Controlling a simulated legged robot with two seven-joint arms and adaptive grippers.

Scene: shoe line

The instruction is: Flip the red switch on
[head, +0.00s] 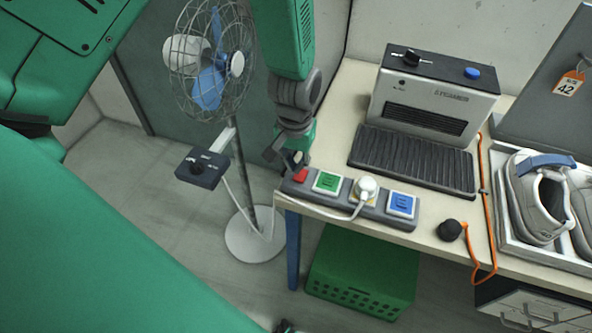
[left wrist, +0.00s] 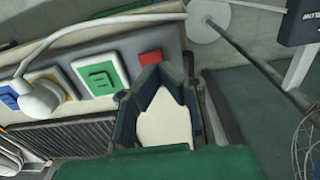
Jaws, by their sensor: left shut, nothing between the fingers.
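The red switch (head: 299,176) is a small red rocker at the left end of a grey power strip (head: 376,214) on the table's front left corner. My left gripper (head: 287,160) points down just behind and above the red switch; its fingers are shut and empty. In the left wrist view the red switch (left wrist: 150,57) shows just beyond the fingertips (left wrist: 161,72). I cannot tell whether they touch it. The fingers cover part of the switch's surroundings, and its on or off position is not clear.
A grey machine (head: 433,95) stands behind. A fan (head: 210,70) stands left of the table, a green crate (head: 361,270) below.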

